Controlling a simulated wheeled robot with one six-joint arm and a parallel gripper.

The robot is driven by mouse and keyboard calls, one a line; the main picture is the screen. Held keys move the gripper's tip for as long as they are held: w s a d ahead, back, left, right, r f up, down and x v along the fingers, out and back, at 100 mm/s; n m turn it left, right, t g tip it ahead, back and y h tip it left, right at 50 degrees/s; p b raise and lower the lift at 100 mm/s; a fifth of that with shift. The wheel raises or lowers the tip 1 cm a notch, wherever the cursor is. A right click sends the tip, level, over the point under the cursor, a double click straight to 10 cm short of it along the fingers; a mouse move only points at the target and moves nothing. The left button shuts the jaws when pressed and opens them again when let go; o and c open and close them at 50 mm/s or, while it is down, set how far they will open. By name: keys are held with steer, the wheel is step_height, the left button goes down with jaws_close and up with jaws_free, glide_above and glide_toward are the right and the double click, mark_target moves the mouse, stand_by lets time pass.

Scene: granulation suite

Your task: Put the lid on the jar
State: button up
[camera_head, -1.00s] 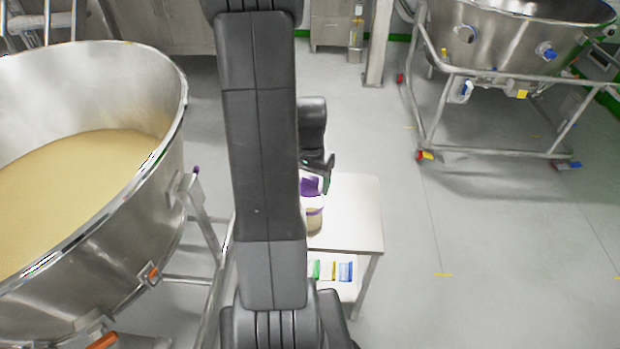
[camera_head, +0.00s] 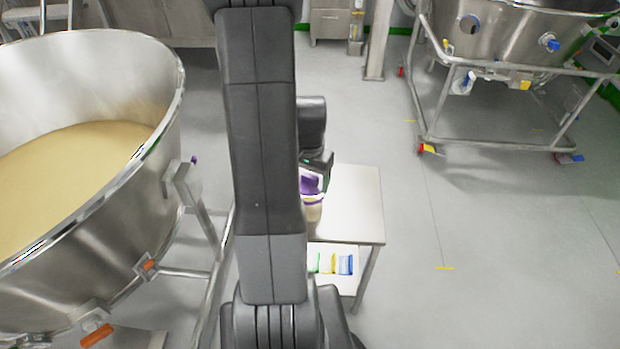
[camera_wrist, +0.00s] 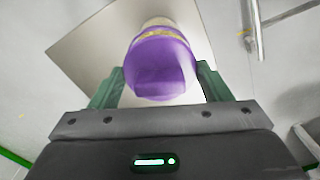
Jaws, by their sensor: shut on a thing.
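A purple lid (camera_head: 310,185) is in my gripper (camera_wrist: 162,74), with one green finger on each side of it in the wrist view. My gripper is shut on the lid (camera_wrist: 162,62). The pale jar (camera_head: 313,212) stands on the small white table, directly below the lid in the head view. In the wrist view a cream part of the jar (camera_wrist: 158,22) shows beyond the lid, past a yellowish band. My arm hides the left side of the jar and lid in the head view. I cannot tell whether the lid touches the jar.
The white table (camera_head: 355,205) has free room right of the jar. Green, yellow and blue packets (camera_head: 345,264) lie on its lower shelf. A large steel bowl of tan powder (camera_head: 165,130) stands left. Another steel vessel on a wheeled frame (camera_head: 500,140) stands back right.

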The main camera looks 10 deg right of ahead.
mark_target(310, 183)
steer(key=shift+f+b, duration=0.75)
steer(key=shift+f, duration=0.15)
stand_by(0.5)
steer(key=shift+s+a+f+b, duration=0.15)
steer(key=shift+s+f+b, duration=0.25)
steer(key=shift+f, duration=0.15)
steer(key=o, duration=0.7)
steer(key=shift+w, duration=0.1)
steer(key=o, duration=0.3)
steer(key=shift+w+f, duration=0.15)
steer(key=shift+w, duration=0.1)
steer(key=shift+o, duration=0.3)
step_height(310, 183, up, 14)
steer(key=shift+r+p, duration=0.15)
steer(key=shift+p, duration=0.8)
step_height(310, 183, down, 14)
steer(key=shift+r+b, duration=0.1)
steer(key=shift+b, duration=0.75)
steer(key=shift+r, duration=0.1)
